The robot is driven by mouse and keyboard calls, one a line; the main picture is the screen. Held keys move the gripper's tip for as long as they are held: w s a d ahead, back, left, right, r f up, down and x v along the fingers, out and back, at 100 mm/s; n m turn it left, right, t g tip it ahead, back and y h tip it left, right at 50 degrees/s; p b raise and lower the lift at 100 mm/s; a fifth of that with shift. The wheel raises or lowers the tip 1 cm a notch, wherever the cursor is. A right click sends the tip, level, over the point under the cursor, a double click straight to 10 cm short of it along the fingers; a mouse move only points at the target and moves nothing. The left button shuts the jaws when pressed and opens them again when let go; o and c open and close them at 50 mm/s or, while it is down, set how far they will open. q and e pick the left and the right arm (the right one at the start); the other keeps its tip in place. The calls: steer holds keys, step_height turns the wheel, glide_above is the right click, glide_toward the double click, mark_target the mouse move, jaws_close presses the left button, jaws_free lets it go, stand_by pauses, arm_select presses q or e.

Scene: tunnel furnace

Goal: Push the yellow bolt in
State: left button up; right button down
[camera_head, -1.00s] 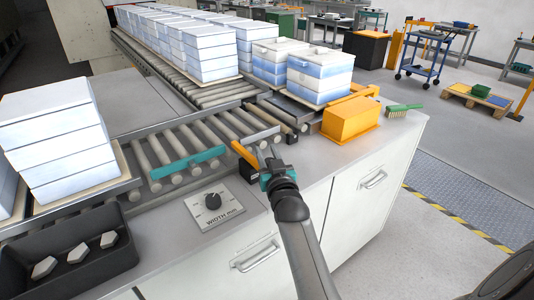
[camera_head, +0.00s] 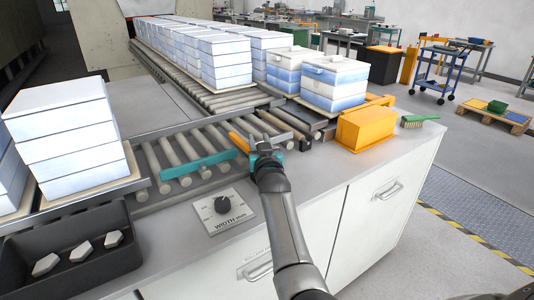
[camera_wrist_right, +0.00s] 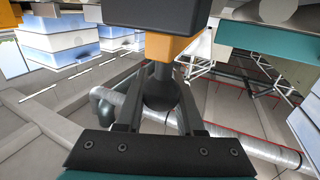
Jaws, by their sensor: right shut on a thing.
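The yellow bolt (camera_head: 239,142) is a short yellow-orange bar reaching over the rollers beside the teal bar (camera_head: 198,165). My right gripper (camera_head: 263,150) is at its near end, at the counter-side edge of the conveyor. In the right wrist view, the yellow bolt (camera_wrist_right: 176,46) comes out of a dark housing (camera_wrist_right: 160,12). A black round knob (camera_wrist_right: 160,92) sits below its yellow part, between my right gripper's fingers (camera_wrist_right: 160,112), which are shut on it. The gripper hides the near end of the bolt in the head view. My left gripper is not in view.
A yellow-orange box (camera_head: 365,130) and a green brush (camera_head: 420,120) stand to the right. White block stacks (camera_head: 66,130) stand at left and behind. A dark tray (camera_head: 72,255) is at front left.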

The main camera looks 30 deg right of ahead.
steer(key=shift+w, duration=0.35)
steer(key=c, duration=0.9)
jaws_free()
steer(key=shift+c, duration=0.2)
steer(key=shift+o, duration=1.4)
steer(key=shift+w, duration=0.25)
steer(key=shift+o, duration=0.7)
steer(key=shift+s, duration=0.1)
